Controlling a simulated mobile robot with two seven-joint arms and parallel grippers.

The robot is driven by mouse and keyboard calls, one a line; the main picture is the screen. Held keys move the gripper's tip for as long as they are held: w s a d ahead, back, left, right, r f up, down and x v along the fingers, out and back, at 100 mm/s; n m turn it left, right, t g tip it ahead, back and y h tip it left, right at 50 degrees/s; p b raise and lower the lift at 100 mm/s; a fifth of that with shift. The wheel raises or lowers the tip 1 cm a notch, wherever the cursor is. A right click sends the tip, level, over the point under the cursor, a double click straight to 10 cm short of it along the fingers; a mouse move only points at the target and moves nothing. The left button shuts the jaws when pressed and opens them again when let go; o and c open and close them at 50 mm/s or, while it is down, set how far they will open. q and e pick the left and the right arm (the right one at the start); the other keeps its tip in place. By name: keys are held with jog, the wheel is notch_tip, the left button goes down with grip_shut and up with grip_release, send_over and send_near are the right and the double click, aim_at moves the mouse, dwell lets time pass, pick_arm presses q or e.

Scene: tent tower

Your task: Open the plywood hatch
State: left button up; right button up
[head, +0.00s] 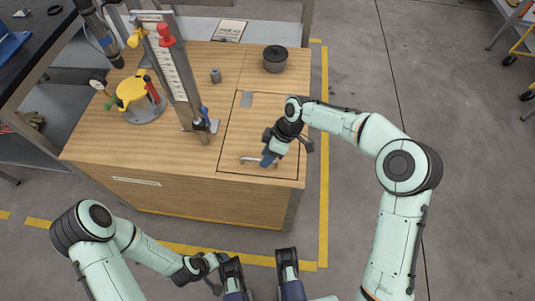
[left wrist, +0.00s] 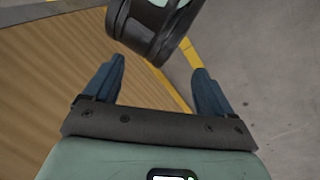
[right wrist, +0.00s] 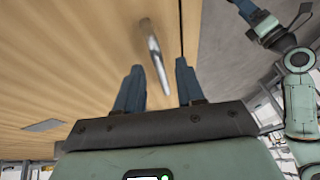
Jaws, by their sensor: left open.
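The plywood hatch (head: 235,140) lies flat, level with the right part of the wooden cabinet top, outlined by a dark seam. Its metal bar handle (head: 250,160) is near the front edge and shows in the right wrist view (right wrist: 154,50). A grey plate (head: 246,99) sits at the hatch's far edge. My right gripper (head: 267,160) is over the handle, its fingers apart in the right wrist view (right wrist: 158,82), with the handle running between them and no clear grip. My left gripper (left wrist: 157,85) is open and empty, low in front of the cabinet.
A dark pot (head: 275,60) stands beyond the hatch. A tall metal post (head: 178,75) with coloured knobs and a yellow round fixture (head: 132,90) stand left of it. A small grey cylinder (head: 216,75) is nearby. Floor to the right is clear, with yellow tape (head: 323,200).

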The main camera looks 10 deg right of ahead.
grip_shut()
jog(key=shift+r, duration=0.1)
